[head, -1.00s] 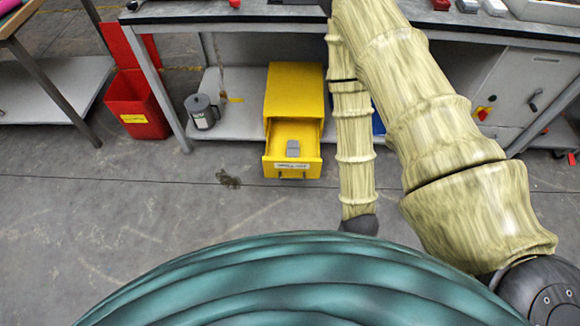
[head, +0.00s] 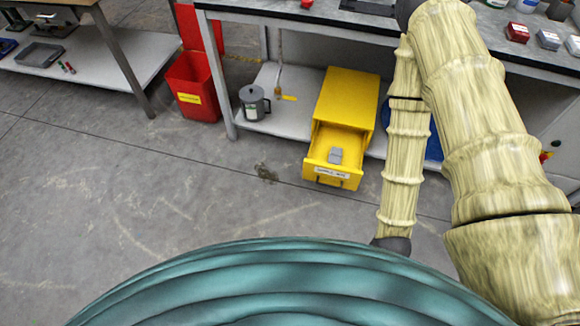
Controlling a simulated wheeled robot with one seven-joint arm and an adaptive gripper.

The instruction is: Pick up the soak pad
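A small grey block (head: 335,156), which looks like the soak pad, lies in the open yellow drawer (head: 333,179). The drawer is pulled out of a yellow cabinet (head: 350,98) under the workbench, and its front label is too small to read. My arm comes up from the right and bends down to the right of the drawer. Its lower end goes out of sight behind my turquoise body cover, so my gripper does not show.
A dark stain (head: 266,173) marks the floor left of the drawer. A grey can (head: 253,103) stands on the workbench's lower shelf (head: 290,108), and a red bin (head: 192,87) is left of it. Another table (head: 118,45) is at the far left. The floor in front is clear.

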